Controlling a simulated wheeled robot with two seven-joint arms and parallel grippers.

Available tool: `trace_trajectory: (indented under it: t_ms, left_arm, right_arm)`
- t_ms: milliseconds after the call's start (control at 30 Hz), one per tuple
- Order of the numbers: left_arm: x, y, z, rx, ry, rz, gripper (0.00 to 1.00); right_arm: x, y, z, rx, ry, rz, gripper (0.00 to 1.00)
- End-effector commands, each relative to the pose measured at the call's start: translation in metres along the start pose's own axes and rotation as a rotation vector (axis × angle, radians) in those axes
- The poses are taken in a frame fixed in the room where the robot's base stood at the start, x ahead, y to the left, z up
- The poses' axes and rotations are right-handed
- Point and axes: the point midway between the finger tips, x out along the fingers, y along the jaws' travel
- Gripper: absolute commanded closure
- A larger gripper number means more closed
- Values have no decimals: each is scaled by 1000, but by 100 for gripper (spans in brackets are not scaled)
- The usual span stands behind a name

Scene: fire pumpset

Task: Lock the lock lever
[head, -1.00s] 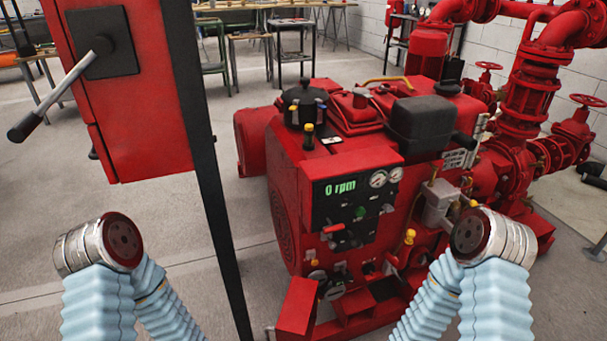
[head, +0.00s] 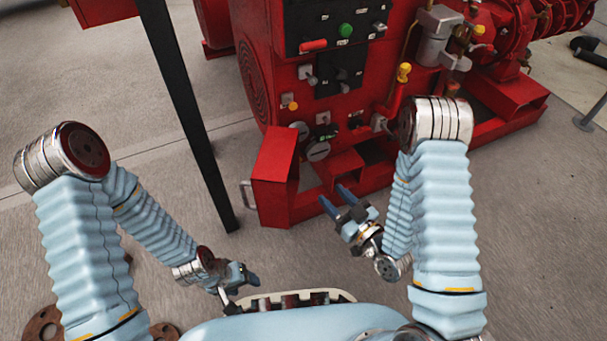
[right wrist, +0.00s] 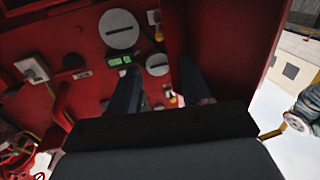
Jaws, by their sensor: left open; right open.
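I cannot tell for sure which part is the lock lever. A red-handled lever (head: 313,45) sits on the black control panel of the red pump engine. A red pipe-like handle with a yellow knob (head: 404,72) stands right of the panel. My right gripper (head: 336,199) is open and empty, low in front of the engine base; its two fingers also show in the right wrist view (right wrist: 158,88), pointing at the red panel with round grey caps (right wrist: 119,29). My left gripper (head: 250,279) is open and empty, low near my body, apart from the engine.

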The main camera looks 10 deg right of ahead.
Motion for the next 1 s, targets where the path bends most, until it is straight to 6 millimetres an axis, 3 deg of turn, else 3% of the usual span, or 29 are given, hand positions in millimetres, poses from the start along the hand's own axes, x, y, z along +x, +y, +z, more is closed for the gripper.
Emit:
trace_trajectory:
  t_ms: [167, 400, 600, 800, 1000]
  left_arm:
    - [-2, 0, 0, 0, 0, 0, 39]
    - [1, 0, 0, 0, 1, 0, 39]
    - [4, -1, 0, 0, 1, 0, 39]
    - [5, -2, 0, 0, 2, 0, 39]
    - [5, -2, 0, 0, 2, 0, 39]
  right_arm:
    - [27, -1, -4, -2, 7, -2, 52]
    - [84, -1, -2, -1, 5, -2, 52]
    - [119, 0, -1, 0, 2, 0, 52]
    - [134, 0, -2, 2, 1, 2, 52]
    - [135, 0, -2, 2, 0, 2, 52]
